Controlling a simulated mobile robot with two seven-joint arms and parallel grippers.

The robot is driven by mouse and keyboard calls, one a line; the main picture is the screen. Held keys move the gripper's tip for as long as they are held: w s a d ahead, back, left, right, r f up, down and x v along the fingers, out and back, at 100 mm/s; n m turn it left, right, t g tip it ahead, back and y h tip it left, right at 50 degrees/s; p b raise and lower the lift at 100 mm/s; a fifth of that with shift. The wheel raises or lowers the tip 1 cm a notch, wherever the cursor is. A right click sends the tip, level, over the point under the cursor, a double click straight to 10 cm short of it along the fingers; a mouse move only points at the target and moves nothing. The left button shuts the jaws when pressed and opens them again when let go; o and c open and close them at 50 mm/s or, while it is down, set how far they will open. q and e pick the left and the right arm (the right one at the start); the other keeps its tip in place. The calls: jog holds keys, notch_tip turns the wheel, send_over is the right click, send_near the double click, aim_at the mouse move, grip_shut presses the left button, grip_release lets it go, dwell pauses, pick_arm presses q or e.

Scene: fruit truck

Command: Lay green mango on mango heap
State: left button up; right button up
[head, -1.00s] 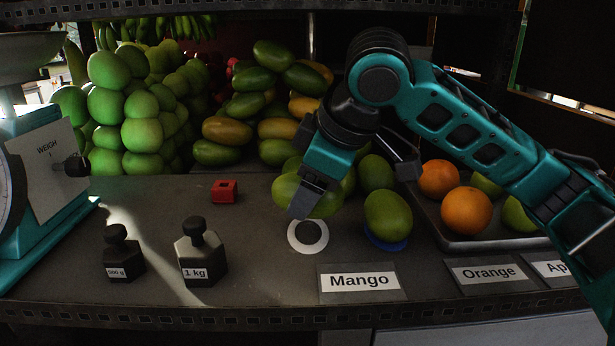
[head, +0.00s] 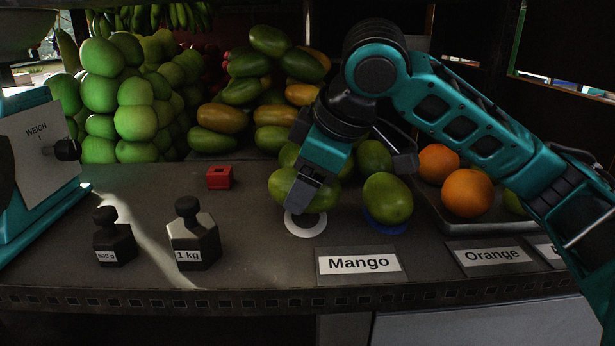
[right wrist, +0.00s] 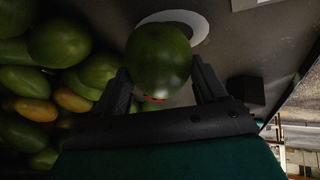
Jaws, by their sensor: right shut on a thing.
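A green mango (head: 281,184) stands at the white ring-shaped disc (head: 293,226) on the shelf, partly hidden by my right gripper (head: 305,197). In the right wrist view the mango (right wrist: 160,58) sits between the two dark fingers of my right gripper (right wrist: 163,86), which is shut on it. It overlaps the white disc (right wrist: 196,22) there; I cannot tell if it touches it. The mango heap (head: 247,92), green and orange-yellow fruit, is piled behind and to the left in the head view; mangoes also fill the left of the right wrist view (right wrist: 30,82). My left gripper is not in view.
Another green mango (head: 387,198) sits on a blue disc (head: 387,226) to the right. A tray (head: 470,226) with oranges is farther right. Two weights (head: 194,245) (head: 114,243), a red block (head: 220,178) and a scale (head: 40,190) are left. A Mango label (head: 358,263) is in front.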

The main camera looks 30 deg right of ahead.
jog(key=shift+f, duration=0.25)
jog(key=shift+f, duration=0.35)
dwell(0.4)
jog(key=shift+f, duration=0.3)
dwell(0.7)
jog(key=o, duration=0.9)
jog(key=shift+c, duration=0.2)
